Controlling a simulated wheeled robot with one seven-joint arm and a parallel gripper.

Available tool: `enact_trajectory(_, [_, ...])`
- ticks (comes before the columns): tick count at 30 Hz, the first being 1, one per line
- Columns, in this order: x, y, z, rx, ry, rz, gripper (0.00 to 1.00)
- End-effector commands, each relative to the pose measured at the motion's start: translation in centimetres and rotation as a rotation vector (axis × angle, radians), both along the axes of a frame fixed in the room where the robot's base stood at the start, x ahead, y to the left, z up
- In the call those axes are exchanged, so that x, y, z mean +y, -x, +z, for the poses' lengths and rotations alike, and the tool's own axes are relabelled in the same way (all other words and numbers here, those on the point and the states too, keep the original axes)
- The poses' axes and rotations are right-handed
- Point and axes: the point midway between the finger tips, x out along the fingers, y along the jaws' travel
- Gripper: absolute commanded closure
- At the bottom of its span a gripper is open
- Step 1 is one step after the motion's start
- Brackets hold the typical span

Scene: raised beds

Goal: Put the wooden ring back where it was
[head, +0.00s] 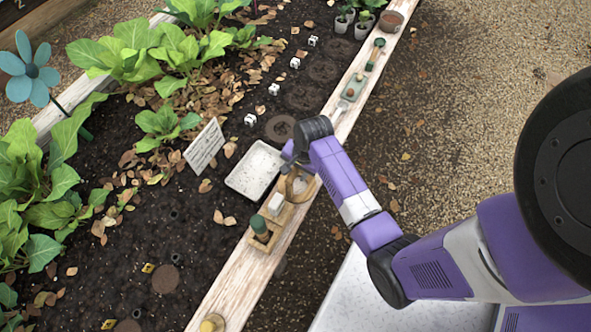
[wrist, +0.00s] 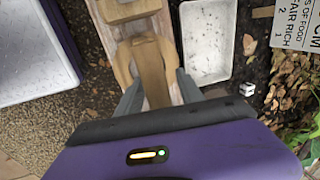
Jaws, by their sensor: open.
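In the wrist view the ring (wrist: 151,72) shows as a tan wooden piece between my fingers. My gripper (wrist: 157,82) is open, with one grey finger on each side of it; I cannot tell whether either touches. In the head view my gripper (head: 290,157) is just above and beyond the ring, partly hidden by my own wrist.
A sign (head: 205,146), leafy plants and several white cubes are in the bed. Tools lie farther along the plank.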

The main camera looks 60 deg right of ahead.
Motion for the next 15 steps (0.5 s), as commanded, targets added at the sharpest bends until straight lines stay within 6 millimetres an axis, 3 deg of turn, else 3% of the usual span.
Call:
enact_trajectory(5, [0.0,0.3,2.1,-0.002,0.002,0.0,0.56])
enact_trajectory(15, [0.0,1.6,8.8,-0.002,0.001,0.0,0.56])
